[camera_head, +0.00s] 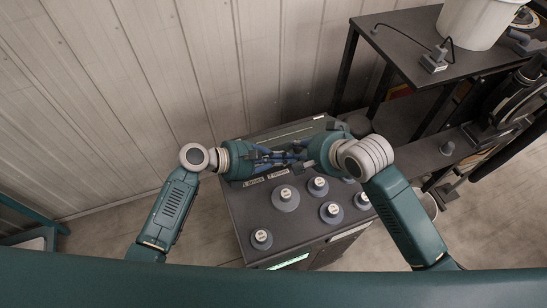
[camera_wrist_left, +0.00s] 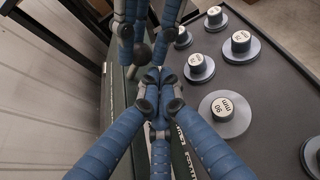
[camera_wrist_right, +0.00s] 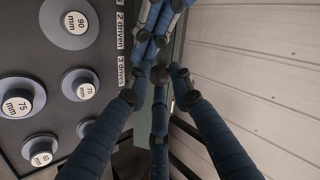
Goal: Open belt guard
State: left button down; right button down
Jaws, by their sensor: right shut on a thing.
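My left gripper (camera_head: 266,157) and right gripper (camera_head: 298,155) face each other, fingers meeting or overlapping, above the wall-side edge of a dark cabinet. In the left wrist view my left gripper (camera_wrist_left: 160,95) has its fingertips drawn together, with nothing clearly between them. I cannot make out a belt guard. The dark seed-meter machine (camera_head: 512,98) stands at the far right.
The cabinet top (camera_head: 245,215) carries several grey labelled pulleys (camera_head: 286,198) and label strips. A pale panelled wall (camera_head: 150,80) is close behind the grippers. At right, a dark table (camera_head: 405,35) holds a white bucket (camera_head: 475,20) and a small cabled box (camera_head: 434,62).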

pick_arm(q)
jog(key=shift+w+d+f, duration=0.15)
jog(key=shift+d+f, duration=0.05)
jog(key=shift+d, duration=0.25)
jog(key=shift+r, duration=0.1)
pick_arm(e)
jog(key=shift+d+f, duration=0.1)
jog(key=shift+d, duration=0.1)
jog(key=c, duration=1.5)
grip_release()
jog(key=shift+f, duration=0.15)
pick_arm(q)
jog(key=shift+w+r, duration=0.2)
jog(key=shift+r, duration=0.35)
jog(key=shift+w+r, duration=0.2)
jog(key=shift+r, duration=0.3)
jog(key=shift+a+f, duration=0.1)
pick_arm(e)
jog(key=shift+a, duration=0.1)
